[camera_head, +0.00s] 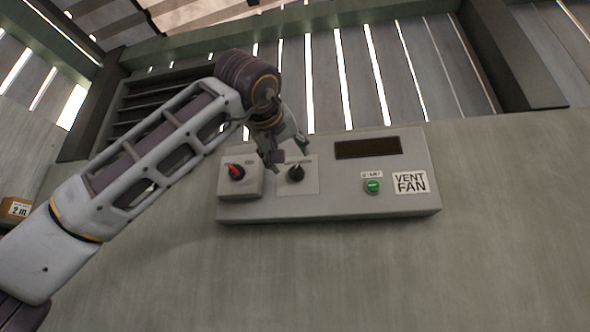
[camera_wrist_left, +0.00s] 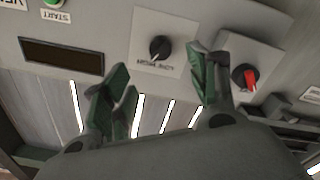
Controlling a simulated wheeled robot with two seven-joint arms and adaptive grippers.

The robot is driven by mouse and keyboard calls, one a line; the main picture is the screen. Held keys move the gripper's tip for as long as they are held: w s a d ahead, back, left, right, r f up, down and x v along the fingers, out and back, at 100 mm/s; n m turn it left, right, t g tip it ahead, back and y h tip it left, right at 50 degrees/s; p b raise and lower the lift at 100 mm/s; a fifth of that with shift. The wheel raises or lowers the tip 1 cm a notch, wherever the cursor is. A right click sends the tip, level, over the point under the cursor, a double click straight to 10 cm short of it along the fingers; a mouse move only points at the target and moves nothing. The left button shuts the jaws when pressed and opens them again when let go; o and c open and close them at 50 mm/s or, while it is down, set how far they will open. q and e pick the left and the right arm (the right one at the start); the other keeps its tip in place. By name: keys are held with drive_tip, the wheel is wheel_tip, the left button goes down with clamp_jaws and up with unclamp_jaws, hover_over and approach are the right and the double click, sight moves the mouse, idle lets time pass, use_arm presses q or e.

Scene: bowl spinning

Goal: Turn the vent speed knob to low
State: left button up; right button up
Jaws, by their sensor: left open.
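The vent fan panel (camera_head: 330,204) is a grey box on the wall. The black speed knob (camera_head: 296,174) sits on a pale plate near the panel's middle left; in the left wrist view the knob (camera_wrist_left: 159,48) shows with small lettering beside it. My left gripper (camera_head: 288,157) is open just in front of and above the knob, its fingers apart. In the left wrist view the left gripper (camera_wrist_left: 165,95) has green finger pads, with the knob beyond the gap between them and nothing held. I cannot tell any contact with the knob. The right gripper is not in view.
A red and black switch (camera_head: 236,172) on a raised box is left of the knob, close to my fingers. A green start button (camera_head: 372,186), a dark display (camera_head: 368,148) and a VENT FAN label (camera_head: 411,182) are to the right. The wall below is clear.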

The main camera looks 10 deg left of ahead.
sight(295, 171)
use_arm(q)
drive_tip(key=w+p, duration=0.3)
drive_tip(key=w, duration=0.8)
drive_tip(key=shift+c, duration=0.4)
drive_tip(key=c, duration=0.9)
